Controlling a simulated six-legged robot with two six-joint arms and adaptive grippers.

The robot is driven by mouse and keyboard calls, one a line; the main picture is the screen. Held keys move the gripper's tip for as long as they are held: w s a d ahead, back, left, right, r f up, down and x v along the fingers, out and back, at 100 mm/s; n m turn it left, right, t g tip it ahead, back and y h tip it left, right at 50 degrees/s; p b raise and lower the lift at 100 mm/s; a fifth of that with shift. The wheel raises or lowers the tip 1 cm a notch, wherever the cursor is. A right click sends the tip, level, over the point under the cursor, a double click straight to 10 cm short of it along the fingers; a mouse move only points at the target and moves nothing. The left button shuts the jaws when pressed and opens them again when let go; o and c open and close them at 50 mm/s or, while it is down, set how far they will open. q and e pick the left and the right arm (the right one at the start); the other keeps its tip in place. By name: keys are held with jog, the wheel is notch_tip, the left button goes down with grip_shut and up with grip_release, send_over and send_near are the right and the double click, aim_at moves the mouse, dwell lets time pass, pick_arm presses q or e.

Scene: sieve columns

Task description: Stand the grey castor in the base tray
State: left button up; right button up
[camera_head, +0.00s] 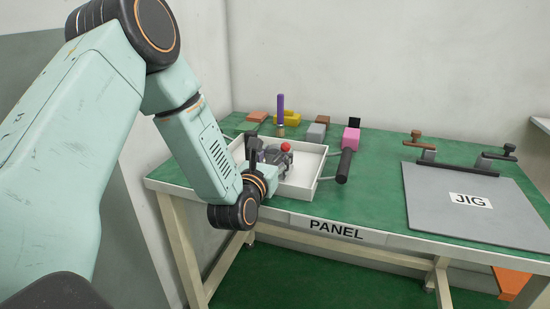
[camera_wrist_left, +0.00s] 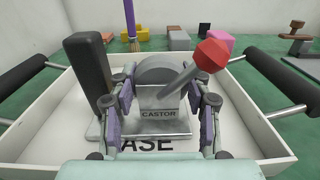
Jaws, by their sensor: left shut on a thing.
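The grey castor (camera_wrist_left: 158,75), with a round wheel-like top and a CASTOR label, is upright between the fingers of my left gripper (camera_wrist_left: 163,104) in the wrist view. The gripper is shut on it. The white base tray (camera_head: 313,188) lies under them in the head view, and its rim (camera_wrist_left: 40,138) shows in the wrist view. The castor is inside the tray's outline and covers part of the floor lettering. I cannot tell if its underside touches the floor. In the head view, my left gripper (camera_head: 273,160) is small and partly hides the castor. My right gripper is out of view.
A purple rod (camera_head: 281,108) and coloured blocks stand behind. The grey jig plate (camera_head: 465,208) lies at right.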

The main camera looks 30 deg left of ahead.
pick_arm(q)
jog(key=shift+s+r, duration=0.1)
jog(key=shift+r, duration=0.05)
jog(key=shift+b, duration=0.3)
jog(key=o, duration=1.3)
jog(key=shift+f, duration=0.25)
jog(key=shift+c, duration=0.2)
jog(key=shift+o, duration=0.9)
jog(key=shift+r, duration=0.1)
jog(key=shift+r+p, duration=0.1)
jog(key=shift+p, duration=0.2)
jog(key=p+v, duration=0.2)
jog(key=v, duration=1)
